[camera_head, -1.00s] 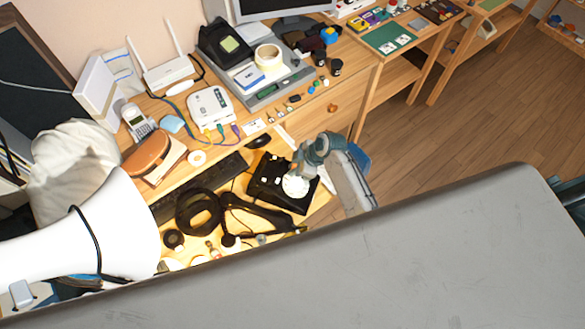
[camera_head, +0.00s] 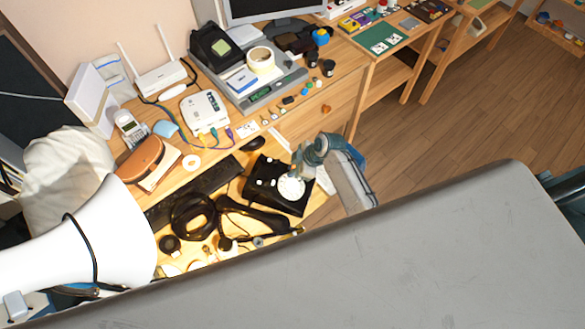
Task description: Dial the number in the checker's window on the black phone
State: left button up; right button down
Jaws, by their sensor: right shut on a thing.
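The black phone (camera_head: 264,184) lies on the lower, lit desk, with a round white dial (camera_head: 292,188) on its right side. My right gripper (camera_head: 298,165) reaches in from the right, just above the dial. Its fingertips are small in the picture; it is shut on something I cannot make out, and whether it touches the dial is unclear. A grey device (camera_head: 286,88) with a small green display window (camera_head: 260,94) stands on the desk behind. A white box (camera_head: 205,110) with coloured cables stands left of it. No number is readable. My left gripper is not in view.
A white lamp-like cone (camera_head: 118,235) stands at left. A large grey surface (camera_head: 400,255) hides the lower right. Wooden floor (camera_head: 440,130) is clear at right.

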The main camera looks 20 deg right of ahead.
jog(key=shift+s+d+f, duration=0.15)
jog(key=shift+d, duration=0.25)
jog(key=shift+d+f, duration=0.1)
jog(key=shift+s+d+f, duration=0.2)
jog(key=shift+s+d, duration=0.2)
jog(key=shift+s+f, duration=0.1)
jog(key=shift+s, duration=0.05)
jog(key=shift+p+v, duration=0.9)
jog(key=shift+v, duration=0.1)
jog(key=shift+a, duration=0.1)
